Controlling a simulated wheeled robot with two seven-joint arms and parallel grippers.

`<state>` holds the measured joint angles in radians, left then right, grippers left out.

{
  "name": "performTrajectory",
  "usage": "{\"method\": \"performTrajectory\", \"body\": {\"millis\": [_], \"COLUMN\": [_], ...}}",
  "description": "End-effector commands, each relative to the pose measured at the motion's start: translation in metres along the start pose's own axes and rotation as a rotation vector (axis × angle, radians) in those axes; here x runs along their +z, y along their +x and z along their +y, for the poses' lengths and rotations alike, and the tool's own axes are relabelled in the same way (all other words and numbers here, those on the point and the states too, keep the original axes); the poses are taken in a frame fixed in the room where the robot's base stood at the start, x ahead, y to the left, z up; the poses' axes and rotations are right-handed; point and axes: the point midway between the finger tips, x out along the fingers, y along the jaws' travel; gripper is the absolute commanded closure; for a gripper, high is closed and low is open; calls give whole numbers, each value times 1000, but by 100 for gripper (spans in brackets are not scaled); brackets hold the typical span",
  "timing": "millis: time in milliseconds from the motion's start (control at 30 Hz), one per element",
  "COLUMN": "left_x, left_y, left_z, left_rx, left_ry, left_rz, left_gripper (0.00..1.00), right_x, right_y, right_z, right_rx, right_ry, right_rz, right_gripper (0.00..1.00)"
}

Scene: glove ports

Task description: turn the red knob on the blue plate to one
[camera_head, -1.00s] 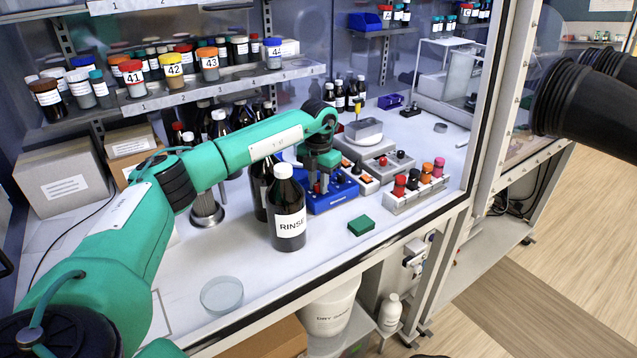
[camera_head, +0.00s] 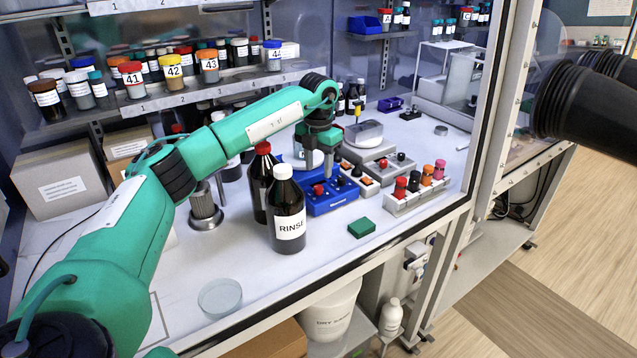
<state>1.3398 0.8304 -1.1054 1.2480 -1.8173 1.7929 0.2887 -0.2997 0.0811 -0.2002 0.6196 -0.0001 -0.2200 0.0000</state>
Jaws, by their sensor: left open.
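The blue plate (camera_head: 333,208) stands on the bench right of the RINSE bottle. The red knob (camera_head: 318,189) is on its left part, and dark knobs (camera_head: 341,181) sit to the right. The direction the red knob points is too small to read. My left gripper (camera_head: 323,174) points down just above the plate, open and empty, with its fingertips close over the red knob and seemingly apart from it. My right gripper is not in view.
The dark RINSE bottle (camera_head: 287,211) and a red-capped bottle (camera_head: 262,182) stand close left of the plate. A green block (camera_head: 361,228) lies in front. A rack of coloured caps (camera_head: 417,192) and grey boxes stand to the right. A glass dish (camera_head: 220,298) lies at the front left.

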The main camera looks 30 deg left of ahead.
Motion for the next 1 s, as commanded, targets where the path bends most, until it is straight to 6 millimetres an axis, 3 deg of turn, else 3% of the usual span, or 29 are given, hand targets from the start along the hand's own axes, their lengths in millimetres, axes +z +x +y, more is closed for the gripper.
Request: {"method": "performTrajectory", "body": {"millis": [200, 400, 1000], "left_x": [1, 1, 0], "left_y": [-47, -70, -76], "left_z": [0, 0, 0], "left_rx": [-1, 0, 0], "left_ry": [0, 1, 0], "left_rz": [-3, -1, 1], "left_gripper": [56, 56, 56], "right_x": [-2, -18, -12], "right_y": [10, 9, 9], "right_z": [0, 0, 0], "right_rx": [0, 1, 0], "right_ry": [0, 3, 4], "right_rz": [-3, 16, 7], "right_gripper": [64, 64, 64]}}
